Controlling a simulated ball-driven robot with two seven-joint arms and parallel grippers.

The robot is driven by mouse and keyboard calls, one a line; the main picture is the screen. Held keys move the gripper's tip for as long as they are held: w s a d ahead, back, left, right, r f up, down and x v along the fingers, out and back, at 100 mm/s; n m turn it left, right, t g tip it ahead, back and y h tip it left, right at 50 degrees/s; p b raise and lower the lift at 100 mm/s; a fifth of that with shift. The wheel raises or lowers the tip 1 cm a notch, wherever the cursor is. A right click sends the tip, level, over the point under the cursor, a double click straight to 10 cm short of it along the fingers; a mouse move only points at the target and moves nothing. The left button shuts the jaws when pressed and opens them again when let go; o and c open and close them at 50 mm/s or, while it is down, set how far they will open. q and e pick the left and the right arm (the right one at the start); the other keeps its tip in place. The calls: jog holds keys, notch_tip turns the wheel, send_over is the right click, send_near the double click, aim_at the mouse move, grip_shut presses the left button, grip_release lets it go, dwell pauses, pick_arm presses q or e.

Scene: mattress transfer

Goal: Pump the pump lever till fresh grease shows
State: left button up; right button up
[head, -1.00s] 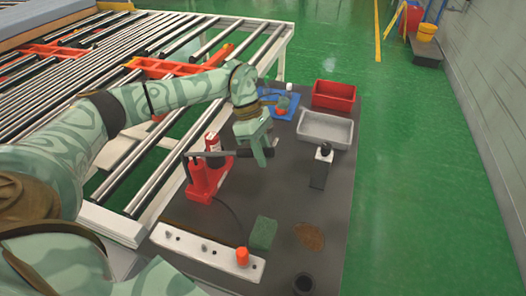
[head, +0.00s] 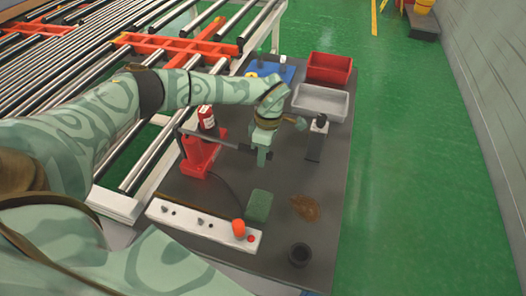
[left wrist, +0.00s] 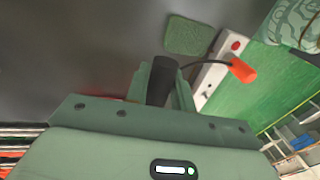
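The red grease pump (head: 198,157) stands on the dark table top, with a red-and-black cylinder beside its post. Its dark pump lever (head: 222,141) runs right and slopes down to a black grip. My left gripper (head: 262,158) is at the lever's grip end. In the left wrist view the black grip (left wrist: 161,80) sits between the fingers of my left gripper (left wrist: 163,92), which look closed against it. A dark hose leads toward the white fitting block (head: 190,219), where an orange cap-like piece (head: 238,227) stands near a red spot. I make out no fresh grease there. My right gripper is out of view.
A green pad (head: 258,205), a brown patch (head: 306,207) and a black cup (head: 299,255) lie in front. A roller conveyor fills the left.

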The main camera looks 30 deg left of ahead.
pick_arm(q)
jog(key=o, duration=0.3)
jog(key=shift+s+f, duration=0.1)
jog(key=shift+f, duration=0.15)
jog(key=shift+r, duration=0.1)
jog(key=w+a+r+p, duration=0.2)
jog(key=r+p, duration=0.4)
jog(key=r, duration=0.5)
jog(key=w+a+r+p, duration=0.2)
jog(key=r+p, duration=0.5)
jog(key=r, duration=0.4)
jog(key=w+a+r+p, duration=0.1)
jog(key=a+r+p, duration=0.2)
jog(key=r+p, duration=0.3)
jog(key=shift+w+a+r+p, duration=0.15)
jog(key=shift+w+r+p, duration=0.05)
jog(key=shift+r, duration=1.1)
jog(key=shift+w+a+r+p, duration=0.1)
jog(key=shift+w+r+p, duration=0.1)
jog(key=shift+r, duration=1.1)
